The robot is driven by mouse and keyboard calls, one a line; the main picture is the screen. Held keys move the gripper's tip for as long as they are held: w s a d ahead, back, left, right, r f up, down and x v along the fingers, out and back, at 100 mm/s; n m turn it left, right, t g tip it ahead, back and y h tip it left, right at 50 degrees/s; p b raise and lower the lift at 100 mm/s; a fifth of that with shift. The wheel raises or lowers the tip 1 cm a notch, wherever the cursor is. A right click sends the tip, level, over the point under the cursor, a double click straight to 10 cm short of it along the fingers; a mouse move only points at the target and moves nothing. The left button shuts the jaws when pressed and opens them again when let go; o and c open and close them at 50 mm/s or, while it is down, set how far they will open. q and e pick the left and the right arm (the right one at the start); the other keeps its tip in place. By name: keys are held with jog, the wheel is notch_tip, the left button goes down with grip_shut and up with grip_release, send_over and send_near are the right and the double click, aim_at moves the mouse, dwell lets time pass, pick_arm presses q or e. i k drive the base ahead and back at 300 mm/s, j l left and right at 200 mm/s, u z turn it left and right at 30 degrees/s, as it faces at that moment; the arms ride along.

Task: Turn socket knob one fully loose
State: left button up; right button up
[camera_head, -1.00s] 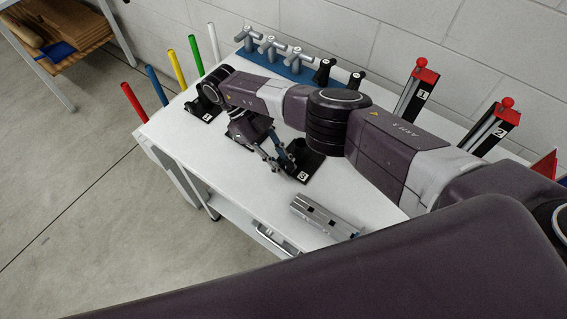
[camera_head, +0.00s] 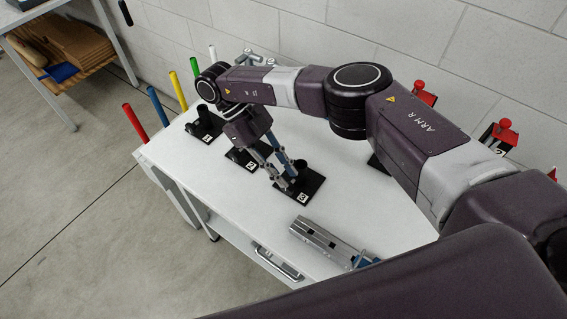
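Several black socket plates stand in a row on the white bench. The socket at the far left (camera_head: 205,125) has a black upright part; its label is too small to read surely. The middle plate (camera_head: 241,156) is partly behind my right wrist. The nearest plate (camera_head: 298,190), labelled 3, carries a black round socket (camera_head: 299,167). My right gripper (camera_head: 281,184) points down, with its fingertips at the left side of this nearest plate. A blue strip shows along the fingers. Whether they are open, or touch a knob, I cannot tell.
Red-topped stands (camera_head: 500,132) are at the back right. My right arm covers the back middle. White bench (camera_head: 225,185) is bare at front left.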

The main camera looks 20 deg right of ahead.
aim_at(191, 128)
jog(key=k, duration=1)
